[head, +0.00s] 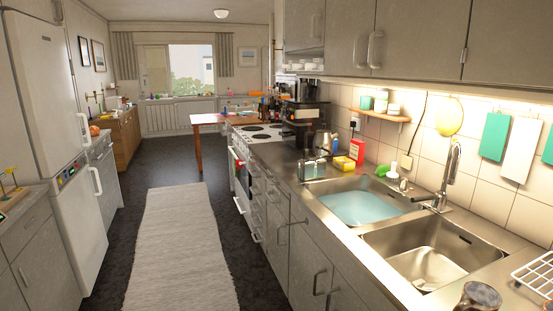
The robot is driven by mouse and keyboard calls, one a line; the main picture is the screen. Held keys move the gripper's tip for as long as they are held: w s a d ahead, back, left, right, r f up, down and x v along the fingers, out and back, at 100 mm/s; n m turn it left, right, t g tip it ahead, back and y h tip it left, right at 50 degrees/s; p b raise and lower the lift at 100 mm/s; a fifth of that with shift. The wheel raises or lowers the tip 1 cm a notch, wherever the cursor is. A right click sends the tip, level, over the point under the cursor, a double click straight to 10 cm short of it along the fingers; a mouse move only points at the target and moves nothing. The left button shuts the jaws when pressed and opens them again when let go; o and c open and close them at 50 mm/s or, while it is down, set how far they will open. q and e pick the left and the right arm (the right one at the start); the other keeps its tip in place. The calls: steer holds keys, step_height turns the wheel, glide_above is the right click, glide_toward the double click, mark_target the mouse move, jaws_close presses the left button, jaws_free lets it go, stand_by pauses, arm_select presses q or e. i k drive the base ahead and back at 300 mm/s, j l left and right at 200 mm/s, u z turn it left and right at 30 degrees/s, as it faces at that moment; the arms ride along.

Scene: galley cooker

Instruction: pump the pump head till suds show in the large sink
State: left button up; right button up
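Two steel sinks sit side by side in the counter at the right. The farther one (318,190), which looks like the large sink, holds smooth pale blue water (362,204). The nearer sink (442,285) is empty. A small metal fitting (404,185) stands behind the water-filled sink, left of the tap; it looks like the pump head, but it is too small to be sure. Neither of my grippers is in view.
A tall curved tap (452,170) rises behind the sinks. A green bottle or brush (381,171), a yellow item (344,162) and a red box (357,152) stand nearby. A wire rack (537,272) is at the right. The rug-covered floor (180,240) is free.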

mark_target(319, 147)
steer(key=i+z, duration=0.35)
steer(key=i, duration=0.15)
steer(key=i+j+z, duration=0.15)
steer(key=z, duration=0.75)
steer(key=i+j+z, duration=0.2)
steer(key=j, duration=0.15)
steer(key=i+j+z, duration=0.25)
steer(key=j, duration=0.15)
steer(key=j+z, duration=0.2)
steer(key=j, duration=0.2)
steer(key=i+j+z, duration=0.1)
steer(key=j+z, duration=0.15)
steer(key=j, duration=0.15)
steer(key=i+j, duration=0.1)
steer(key=j, duration=0.5)
steer(key=i+j, duration=0.1)
steer(key=j, duration=0.5)
steer(key=i+j, duration=0.1)
steer(key=j, duration=0.5)
steer(key=i+z, duration=0.05)
